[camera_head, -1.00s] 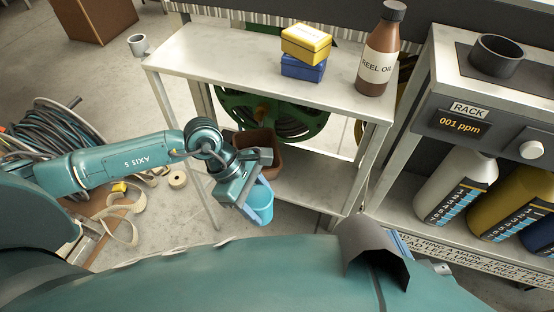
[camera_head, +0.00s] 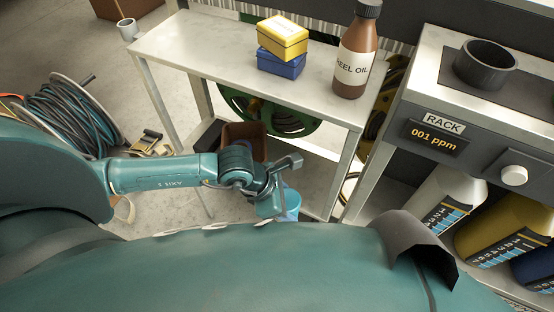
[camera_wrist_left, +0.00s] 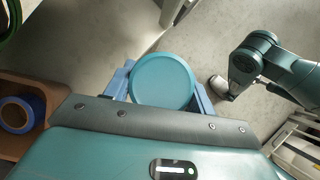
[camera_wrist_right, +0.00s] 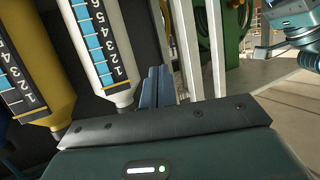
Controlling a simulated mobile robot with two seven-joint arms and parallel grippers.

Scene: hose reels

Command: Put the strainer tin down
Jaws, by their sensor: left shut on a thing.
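A light-blue round tin, which looks like the strainer tin (camera_head: 292,203), is held by my left gripper (camera_head: 279,203) low in front of the bench. In the left wrist view the tin (camera_wrist_left: 162,82) shows its flat round face between the two blue fingers, one on each side. Bare floor shows beyond it, so it appears held clear of any surface. In the head view the arm partly hides it. My right gripper (camera_wrist_right: 158,86) shows in its own wrist view with its fingers together and nothing between them. It is not seen in the head view.
The metal bench (camera_head: 215,48) carries a yellow box (camera_head: 283,37) on a blue box (camera_head: 280,64) and a reel oil bottle (camera_head: 354,55); its left part is bare, with a small cup (camera_head: 127,29) beyond. A brown bin (camera_head: 245,142) stands below. The rack unit (camera_head: 420,105) is at right.

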